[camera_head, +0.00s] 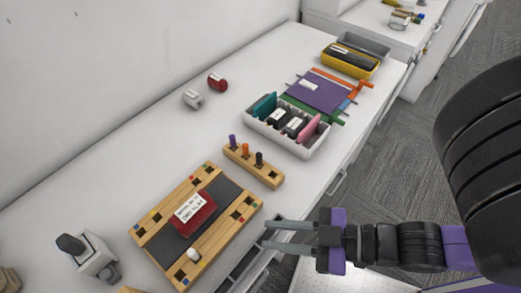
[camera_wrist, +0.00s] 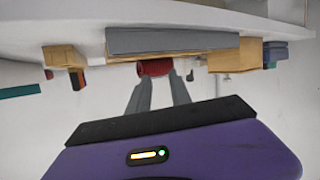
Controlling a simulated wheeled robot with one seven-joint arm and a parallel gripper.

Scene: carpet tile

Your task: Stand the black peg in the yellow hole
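The black peg (camera_head: 259,158) stands upright in a wooden rack (camera_head: 268,177), at the end of a row with an orange peg (camera_head: 246,150) and a purple peg (camera_head: 233,142). A wooden board (camera_head: 220,243) with square holes and small coloured marks lies nearer. Its marks are too small for me to tell the yellow hole surely. My gripper (camera_head: 265,235) is open and empty, beside the board's right side near the table edge. In the wrist view the scene appears upside down; the gripper's fingers (camera_wrist: 158,92) are apart, with the board (camera_wrist: 232,57) beyond them.
A red labelled block (camera_head: 195,214) sits on the board's dark middle, and a light round piece (camera_head: 193,254) stands near its front. A white bin (camera_head: 290,140) with several items lies behind the rack. A grey-handled object (camera_head: 90,258) stands at left.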

